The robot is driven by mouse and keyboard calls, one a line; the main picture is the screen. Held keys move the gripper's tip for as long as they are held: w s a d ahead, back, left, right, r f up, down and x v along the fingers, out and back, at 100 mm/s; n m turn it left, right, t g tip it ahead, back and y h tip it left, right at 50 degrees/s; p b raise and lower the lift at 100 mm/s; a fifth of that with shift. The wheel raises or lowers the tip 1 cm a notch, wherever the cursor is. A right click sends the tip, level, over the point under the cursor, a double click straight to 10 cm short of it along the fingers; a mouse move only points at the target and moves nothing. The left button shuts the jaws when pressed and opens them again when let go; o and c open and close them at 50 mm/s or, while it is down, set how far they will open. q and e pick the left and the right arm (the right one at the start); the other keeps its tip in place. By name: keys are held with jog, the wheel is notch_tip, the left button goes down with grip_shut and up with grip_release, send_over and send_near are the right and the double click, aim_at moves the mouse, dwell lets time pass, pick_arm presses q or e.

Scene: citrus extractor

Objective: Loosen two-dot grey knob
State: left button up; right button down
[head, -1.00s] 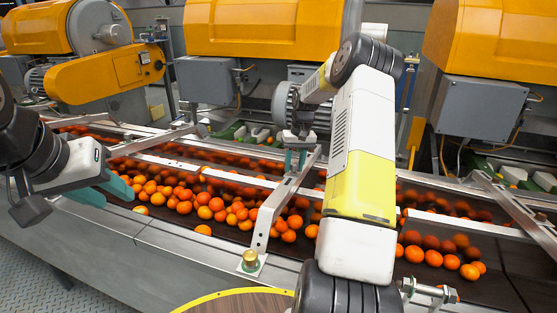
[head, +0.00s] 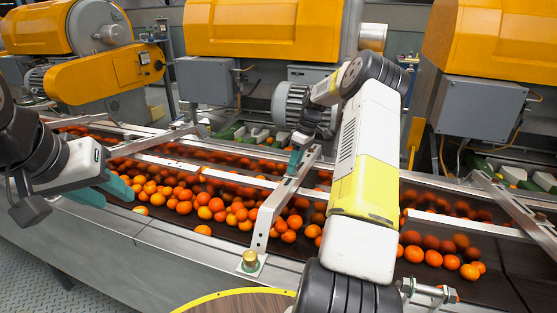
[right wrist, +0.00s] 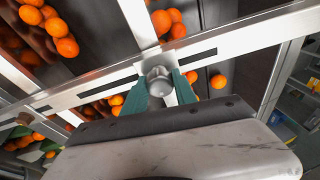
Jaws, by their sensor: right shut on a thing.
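A grey knob (right wrist: 159,80) sits on a metal cross rail in the right wrist view, between the teal fingers of my right gripper (right wrist: 162,88), which is shut on it. Its dots cannot be made out. In the head view my right gripper (head: 296,160) is at the upper part of the slanted metal bracket (head: 268,213) over the conveyor, and hides the knob there. My left gripper (head: 104,190) is open and empty at the left, over the conveyor's near edge, away from the knob.
Oranges (head: 215,203) lie on the dark conveyor below the rails. A brass-coloured knob (head: 249,258) stands on the near ledge at the bracket's foot. Yellow machines (head: 265,28), a grey motor (head: 288,105) and a grey box (head: 478,106) stand behind the conveyor.

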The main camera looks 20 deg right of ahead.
aim_at(299, 173)
jog(key=shift+f+n, duration=0.1)
jog(key=shift+n, duration=0.8)
jog(key=c, duration=1)
grip_release()
jog(key=v, duration=0.8)
jog(key=shift+w, duration=0.15)
